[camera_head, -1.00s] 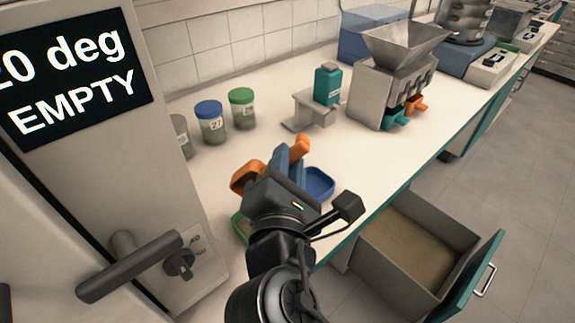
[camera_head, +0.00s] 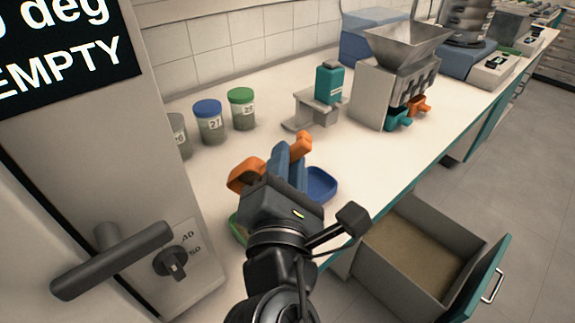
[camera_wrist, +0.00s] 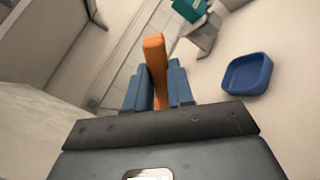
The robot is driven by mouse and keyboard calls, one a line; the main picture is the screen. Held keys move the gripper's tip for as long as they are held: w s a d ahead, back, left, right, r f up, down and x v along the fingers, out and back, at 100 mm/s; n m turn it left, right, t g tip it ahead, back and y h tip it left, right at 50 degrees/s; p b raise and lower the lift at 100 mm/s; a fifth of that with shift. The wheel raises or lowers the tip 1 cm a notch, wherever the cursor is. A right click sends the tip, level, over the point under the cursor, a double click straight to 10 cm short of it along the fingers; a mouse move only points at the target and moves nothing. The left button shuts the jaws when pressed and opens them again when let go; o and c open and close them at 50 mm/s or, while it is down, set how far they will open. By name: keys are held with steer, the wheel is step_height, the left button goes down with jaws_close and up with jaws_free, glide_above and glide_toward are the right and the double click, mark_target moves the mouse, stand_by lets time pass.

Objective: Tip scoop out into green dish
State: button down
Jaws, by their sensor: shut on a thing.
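My gripper (camera_head: 288,168) is shut on the handle of an orange scoop (camera_head: 245,174). The scoop's bowl shows to the left of the fingers and the handle end sticks out beyond them. In the wrist view the orange handle (camera_wrist: 154,62) stands between the blue fingers (camera_wrist: 155,85), and the bowl is out of sight. The green dish (camera_head: 237,228) lies on the bench below and left of my gripper, mostly hidden behind it; only its left rim shows. I cannot tell what the scoop or the dish holds.
A blue dish (camera_head: 322,184) is right of my gripper, also in the wrist view (camera_wrist: 247,74). Lidded jars (camera_head: 209,122) stand behind left, and a teal bottle (camera_head: 329,83) on a stand and a metal hopper machine (camera_head: 385,85) behind right. An open drawer (camera_head: 420,250) juts out at right.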

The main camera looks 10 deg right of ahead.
steer(key=shift+s+a+f+t+b, duration=0.15)
steer(key=shift+s+t+b, duration=0.35)
steer(key=shift+b, duration=1.1)
steer(key=shift+s+a+f+t+b, duration=0.15)
steer(key=shift+s+t+b, duration=0.35)
steer(key=shift+b, duration=1.05)
steer(key=shift+w+d+r, duration=0.1)
steer(key=shift+g, duration=0.5)
step_height(320, 180, up, 6)
steer(key=p, duration=1)
